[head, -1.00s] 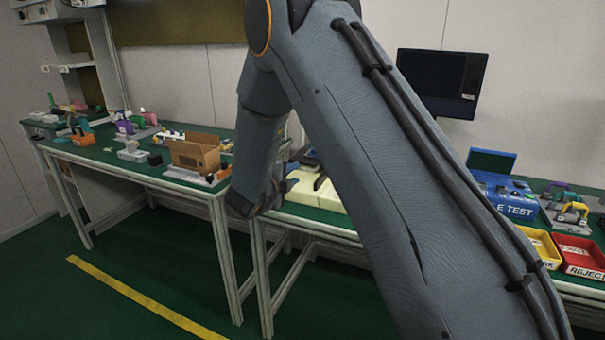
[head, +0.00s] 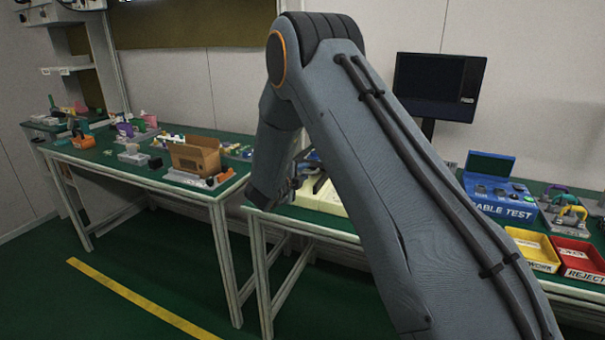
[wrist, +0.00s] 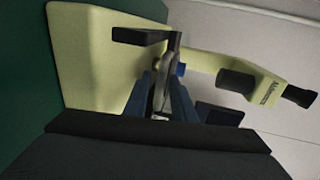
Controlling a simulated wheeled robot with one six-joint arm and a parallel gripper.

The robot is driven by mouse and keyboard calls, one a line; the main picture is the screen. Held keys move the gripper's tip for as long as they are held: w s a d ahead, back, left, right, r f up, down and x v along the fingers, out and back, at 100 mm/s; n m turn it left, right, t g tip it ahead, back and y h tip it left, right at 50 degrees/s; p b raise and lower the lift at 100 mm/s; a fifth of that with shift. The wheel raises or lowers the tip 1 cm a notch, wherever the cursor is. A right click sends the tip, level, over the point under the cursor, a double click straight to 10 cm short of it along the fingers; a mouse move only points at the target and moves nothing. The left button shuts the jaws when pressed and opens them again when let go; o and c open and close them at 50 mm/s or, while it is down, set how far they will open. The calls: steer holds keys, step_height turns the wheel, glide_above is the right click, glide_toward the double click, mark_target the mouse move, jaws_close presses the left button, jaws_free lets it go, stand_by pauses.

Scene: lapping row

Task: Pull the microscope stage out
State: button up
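The microscope is a pale cream body (wrist: 90,50) filling the upper part of the wrist view, with its arm reaching right to a black eyepiece tube. Its dark stage (wrist: 140,36) seems to be the flat black piece near the body, just beyond my fingertips. My gripper (wrist: 166,72) points at the microscope, its two blue fingers some way apart with a grey part between the tips. I cannot tell whether the fingers touch that part. In the head view my gripper (head: 297,180) is beside the cream base (head: 328,197), and my arm hides most of the microscope.
A blue cable test box (head: 503,200) and yellow and red trays (head: 582,258) stand on the bench at right. An open cardboard box (head: 195,158) sits on the left bench. A dark monitor (head: 438,85) is behind. The green floor at front left is clear.

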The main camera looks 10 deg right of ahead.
jaws_close()
steer(key=v, duration=0.3)
steer(key=f+p+v, duration=0.1)
steer(key=v, duration=0.3)
steer(key=f+v, duration=0.1)
steer(key=v, duration=0.2)
steer(key=shift+s+a+p, duration=0.4)
steer(key=shift+s, duration=0.1)
steer(key=shift+s+f, duration=0.15)
steer(key=shift+o, duration=1.4)
jaws_free()
steer(key=shift+s+a, duration=0.1)
steer(key=shift+a, duration=0.15)
steer(key=shift+d, duration=0.15)
steer(key=v, duration=0.7)
steer(key=shift+s+a+b, duration=0.25)
steer(key=shift+s+b, duration=0.05)
steer(key=shift+b, duration=0.1)
